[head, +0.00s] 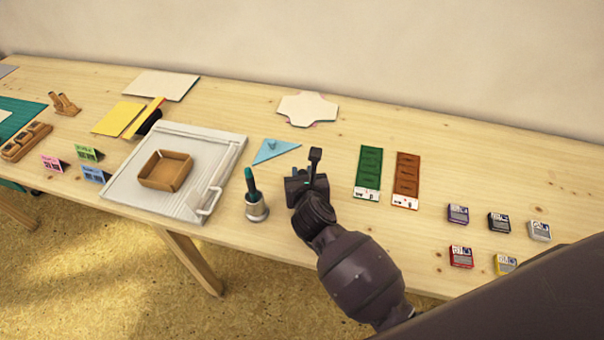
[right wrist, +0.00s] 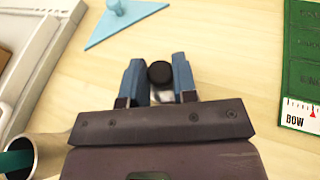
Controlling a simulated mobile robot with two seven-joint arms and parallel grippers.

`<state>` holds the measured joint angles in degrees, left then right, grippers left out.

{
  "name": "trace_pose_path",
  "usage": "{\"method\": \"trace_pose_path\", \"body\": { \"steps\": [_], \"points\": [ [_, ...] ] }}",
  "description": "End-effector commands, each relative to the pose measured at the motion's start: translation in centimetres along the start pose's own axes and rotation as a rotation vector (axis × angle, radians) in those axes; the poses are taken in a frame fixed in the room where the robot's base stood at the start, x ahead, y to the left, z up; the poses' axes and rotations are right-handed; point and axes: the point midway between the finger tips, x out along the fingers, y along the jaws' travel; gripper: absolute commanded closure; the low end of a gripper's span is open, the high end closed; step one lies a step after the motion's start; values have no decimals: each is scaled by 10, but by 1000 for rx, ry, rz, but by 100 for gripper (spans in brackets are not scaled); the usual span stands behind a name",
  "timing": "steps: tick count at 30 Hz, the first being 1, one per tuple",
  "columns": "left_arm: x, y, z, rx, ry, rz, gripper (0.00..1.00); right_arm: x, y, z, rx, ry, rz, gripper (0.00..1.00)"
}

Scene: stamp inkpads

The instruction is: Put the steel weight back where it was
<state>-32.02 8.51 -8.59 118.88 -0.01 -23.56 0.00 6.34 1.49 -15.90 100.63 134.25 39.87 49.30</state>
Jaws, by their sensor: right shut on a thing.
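The steel weight (right wrist: 160,73) shows in the right wrist view as a round black top with a bit of shiny metal below it. It sits between the two fingers of my right gripper (right wrist: 157,80), which is shut on it. In the head view my right gripper (head: 309,182) is over the table, between the metal cup and the green card; the weight cannot be made out clearly there. The weight's base is hidden, so I cannot tell whether it touches the table. My left gripper is not in view.
A metal cup (head: 256,208) with a green-topped tool stands left of the gripper. A blue triangle (head: 274,150) lies behind. Green (head: 368,175) and brown (head: 406,180) cards lie right, then several inkpads (head: 458,213). A grey board (head: 130,185) bears an open box (head: 166,170).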

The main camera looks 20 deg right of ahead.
Motion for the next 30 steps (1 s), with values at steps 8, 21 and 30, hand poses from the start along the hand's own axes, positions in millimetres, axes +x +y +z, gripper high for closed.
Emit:
{"method": "trace_pose_path", "body": {
  "steps": [8, 21, 30],
  "points": [
    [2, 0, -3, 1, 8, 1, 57, 0, 0, 2, 1, -4, 1, 100],
    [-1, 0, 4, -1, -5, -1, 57, 1, 0, 0, 1, -3, 0, 48],
    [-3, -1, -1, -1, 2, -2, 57, -14, 0, 3, 2, -3, 0, 48]
  ]
}}
